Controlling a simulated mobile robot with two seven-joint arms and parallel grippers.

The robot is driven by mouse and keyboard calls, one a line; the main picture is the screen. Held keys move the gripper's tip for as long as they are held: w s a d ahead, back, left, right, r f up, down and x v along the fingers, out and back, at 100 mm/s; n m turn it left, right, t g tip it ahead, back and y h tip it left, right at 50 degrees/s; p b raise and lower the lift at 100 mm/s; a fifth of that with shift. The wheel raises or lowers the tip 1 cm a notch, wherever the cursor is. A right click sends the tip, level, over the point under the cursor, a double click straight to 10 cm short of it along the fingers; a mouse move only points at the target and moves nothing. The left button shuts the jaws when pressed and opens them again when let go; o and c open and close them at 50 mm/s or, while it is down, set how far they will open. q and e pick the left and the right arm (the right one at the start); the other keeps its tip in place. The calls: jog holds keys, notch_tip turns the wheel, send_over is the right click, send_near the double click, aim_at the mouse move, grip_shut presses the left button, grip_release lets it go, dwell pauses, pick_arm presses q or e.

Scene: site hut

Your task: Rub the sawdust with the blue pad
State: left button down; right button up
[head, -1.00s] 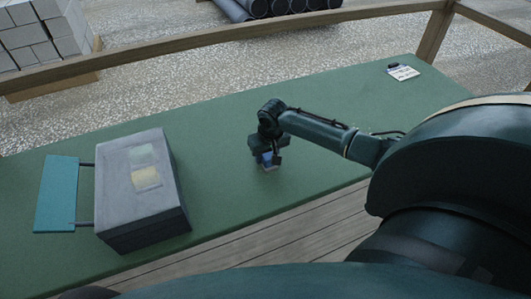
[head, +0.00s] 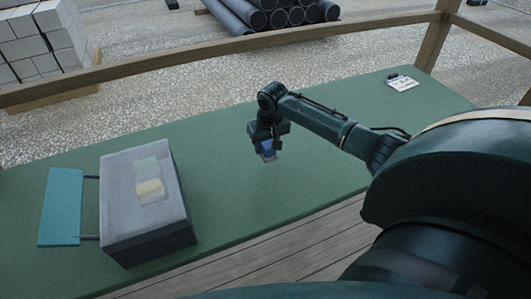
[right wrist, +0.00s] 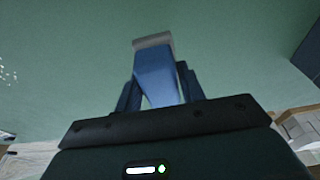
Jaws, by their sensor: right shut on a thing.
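The blue pad (head: 267,147) is a small blue block with a pale grey end, held in my right gripper (head: 268,140). In the right wrist view the blue pad (right wrist: 157,75) sits between the two fingers of the right gripper (right wrist: 160,92), its grey end outward over green surface. It appears to be just clear of the table. Pale specks (right wrist: 8,75) show at the left edge of the right wrist view; I cannot tell whether they are the sawdust. A pale yellowish patch (head: 150,190) lies on the grey box. My left gripper is not in view.
The green table (head: 225,200) is clear around my right gripper. The grey box (head: 120,215), with a teal panel (head: 62,207) on two rods, stands at the left. A small white card (head: 402,83) lies at the far right. A wooden rail (head: 200,64) runs behind.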

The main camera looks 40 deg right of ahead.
jog(key=shift+r, duration=1.15)
